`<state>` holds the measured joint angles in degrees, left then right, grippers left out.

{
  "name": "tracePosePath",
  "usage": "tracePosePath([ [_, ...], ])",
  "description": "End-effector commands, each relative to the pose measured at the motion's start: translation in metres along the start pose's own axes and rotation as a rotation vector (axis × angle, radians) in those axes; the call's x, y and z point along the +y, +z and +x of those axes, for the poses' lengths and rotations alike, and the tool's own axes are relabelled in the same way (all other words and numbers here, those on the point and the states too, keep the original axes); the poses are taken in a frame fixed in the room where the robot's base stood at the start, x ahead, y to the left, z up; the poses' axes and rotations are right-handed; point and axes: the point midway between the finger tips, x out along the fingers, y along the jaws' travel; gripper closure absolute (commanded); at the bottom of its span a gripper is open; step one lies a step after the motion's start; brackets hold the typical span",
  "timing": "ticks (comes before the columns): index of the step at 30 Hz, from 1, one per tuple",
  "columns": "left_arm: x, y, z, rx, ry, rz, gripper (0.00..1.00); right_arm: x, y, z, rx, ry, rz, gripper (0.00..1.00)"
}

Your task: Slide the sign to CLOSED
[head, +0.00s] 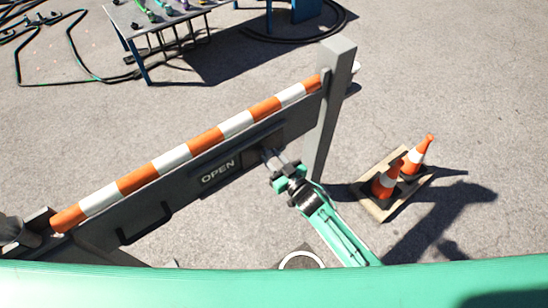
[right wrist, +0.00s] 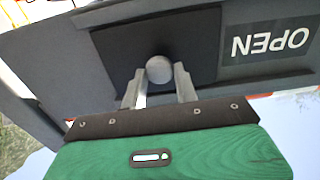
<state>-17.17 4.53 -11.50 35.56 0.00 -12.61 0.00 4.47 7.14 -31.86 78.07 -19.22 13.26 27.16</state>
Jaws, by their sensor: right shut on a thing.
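The sign is set in a grey barrier board under an orange and white striped bar, and its word OPEN (head: 218,172) shows. A dark sliding panel (head: 254,150) covers the part to the right of the word. My right gripper (head: 272,161) is at this panel in the head view. In the right wrist view my right gripper (right wrist: 159,88) has its two fingers on either side of a round grey knob (right wrist: 159,69) on the dark panel (right wrist: 200,35). OPEN (right wrist: 270,41) shows upside down there. My left gripper is not in view.
A grey post (head: 328,110) stands at the barrier's right end. A table (head: 185,12) with cables stands at the back. Pavement between is clear.

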Motion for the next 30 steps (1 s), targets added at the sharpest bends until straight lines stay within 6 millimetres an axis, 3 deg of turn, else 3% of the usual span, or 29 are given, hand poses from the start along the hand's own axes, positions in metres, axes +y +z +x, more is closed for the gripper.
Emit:
tracePosePath([
  [5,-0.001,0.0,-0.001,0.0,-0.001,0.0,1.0,-0.031,0.0,0.0,0.0,-0.002,0.006,1.0],
  [18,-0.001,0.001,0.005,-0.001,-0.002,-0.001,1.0,-0.135,0.001,0.0,0.0,0.0,0.006,1.0],
  [24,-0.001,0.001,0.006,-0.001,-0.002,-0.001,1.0,-0.159,0.0,0.0,0.0,-0.001,0.003,1.0],
  [30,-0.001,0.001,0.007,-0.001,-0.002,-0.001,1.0,-0.166,0.0,0.0,0.001,-0.002,0.0,1.0],
])
